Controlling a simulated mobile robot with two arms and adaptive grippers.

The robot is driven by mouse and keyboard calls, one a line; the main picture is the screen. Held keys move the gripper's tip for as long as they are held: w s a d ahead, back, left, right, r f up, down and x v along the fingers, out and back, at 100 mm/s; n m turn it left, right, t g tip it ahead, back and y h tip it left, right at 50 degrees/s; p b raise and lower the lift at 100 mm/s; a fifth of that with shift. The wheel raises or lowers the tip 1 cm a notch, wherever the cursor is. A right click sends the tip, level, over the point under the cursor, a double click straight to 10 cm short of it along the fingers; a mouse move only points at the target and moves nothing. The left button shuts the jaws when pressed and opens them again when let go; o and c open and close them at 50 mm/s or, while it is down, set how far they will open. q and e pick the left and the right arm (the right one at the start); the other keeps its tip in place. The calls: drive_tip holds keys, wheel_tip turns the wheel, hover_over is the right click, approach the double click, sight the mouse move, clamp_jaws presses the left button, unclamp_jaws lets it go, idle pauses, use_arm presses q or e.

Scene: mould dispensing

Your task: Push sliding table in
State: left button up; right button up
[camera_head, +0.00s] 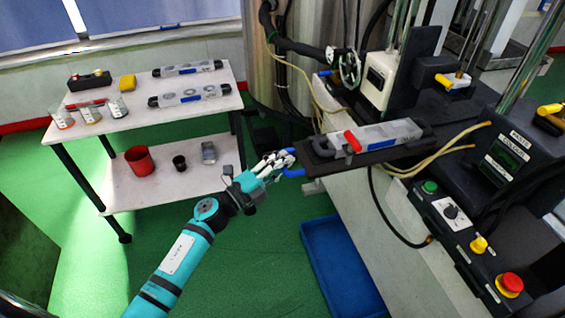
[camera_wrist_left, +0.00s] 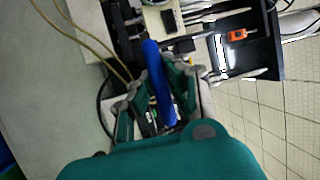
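The sliding table (camera_head: 377,154) is a dark plate sticking out from the machine at the right of the head view. A grey metal mould (camera_head: 375,135) with a red clamp lies on it. A blue handle (camera_head: 294,173) is at the plate's left end; it also shows in the left wrist view (camera_wrist_left: 158,82). My left gripper (camera_head: 280,166) is at this handle, with its fingers (camera_wrist_left: 157,97) on both sides of the blue bar. The fingers look spread, with a gap on one side; contact is unclear. My right gripper is not in view.
A white two-shelf cart (camera_head: 140,115) at the left holds moulds, cups and a red pot (camera_head: 139,159). A blue bin (camera_head: 340,265) stands on the green floor beside the machine's bench. A control panel (camera_head: 470,240) with buttons is at the right. Hoses (camera_head: 440,153) run near the plate.

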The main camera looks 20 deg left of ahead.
sight(318, 156)
use_arm(q)
clamp_jaws()
drive_tip(key=w+d, duration=0.1)
drive_tip(key=d, duration=0.1)
drive_tip(key=w+d, duration=0.2)
drive_tip(key=d, duration=0.1)
drive_tip(key=w+d+b, duration=0.1)
drive_tip(key=w+d, duration=0.1)
drive_tip(key=d, duration=0.1)
drive_tip(key=shift+w+d+f, duration=0.1)
drive_tip(key=shift+w+f, duration=0.05)
drive_tip(key=shift+f, duration=0.1)
drive_tip(key=shift+o, duration=1.7)
unclamp_jaws()
drive_tip(key=o, duration=0.4)
drive_tip(key=shift+c, duration=0.2)
drive_tip(key=shift+r, duration=0.2)
